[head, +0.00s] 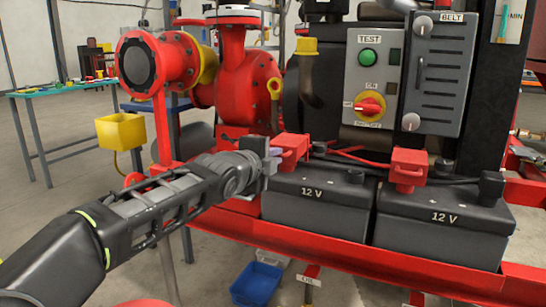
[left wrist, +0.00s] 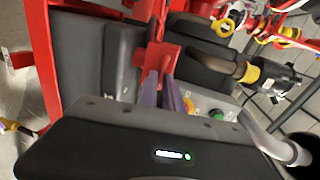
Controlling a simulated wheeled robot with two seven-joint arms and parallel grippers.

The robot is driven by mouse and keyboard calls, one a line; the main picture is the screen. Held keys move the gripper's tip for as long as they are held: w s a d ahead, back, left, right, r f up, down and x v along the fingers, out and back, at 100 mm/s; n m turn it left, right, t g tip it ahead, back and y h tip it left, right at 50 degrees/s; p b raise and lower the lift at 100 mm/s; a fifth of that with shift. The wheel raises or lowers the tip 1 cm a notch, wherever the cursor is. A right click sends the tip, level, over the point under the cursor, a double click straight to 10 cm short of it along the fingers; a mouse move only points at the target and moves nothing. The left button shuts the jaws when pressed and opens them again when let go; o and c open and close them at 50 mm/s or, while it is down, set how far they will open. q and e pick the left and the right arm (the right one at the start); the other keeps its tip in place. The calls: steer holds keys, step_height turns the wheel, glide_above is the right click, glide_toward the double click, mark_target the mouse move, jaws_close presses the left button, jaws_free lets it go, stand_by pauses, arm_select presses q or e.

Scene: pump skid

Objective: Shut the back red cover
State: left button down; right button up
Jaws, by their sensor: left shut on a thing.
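Two red terminal covers show in the head view: one (head: 292,147) at the rear of the left 12 V battery (head: 318,210) and one (head: 408,166) on the right 12 V battery (head: 440,225). My left gripper (head: 273,160) reaches in from the left and is shut on the left-hand cover, at its left edge. In the left wrist view the fingers (left wrist: 162,88) meet the edge of this red cover (left wrist: 162,55). The cover appears raised above the battery; its exact angle is unclear. My right gripper is not in view.
A control box (head: 378,90) with a green button and red knob stands behind the batteries. Red pump pipework (head: 245,85) rises behind my left arm. A red skid rail (head: 350,258) runs in front, with a blue bin (head: 257,283) below.

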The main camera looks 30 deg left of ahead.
arm_select(q)
step_height(320, 180, down, 3)
steer(key=shift+r+g, duration=0.15)
steer(key=shift+g, duration=0.15)
steer(key=c, duration=1.5)
jaws_free()
steer(key=shift+w, duration=0.1)
steer(key=p+v, duration=0.2)
steer(key=v, duration=0.6)
steer(key=shift+r, duration=0.35)
steer(key=shift+w, duration=0.1)
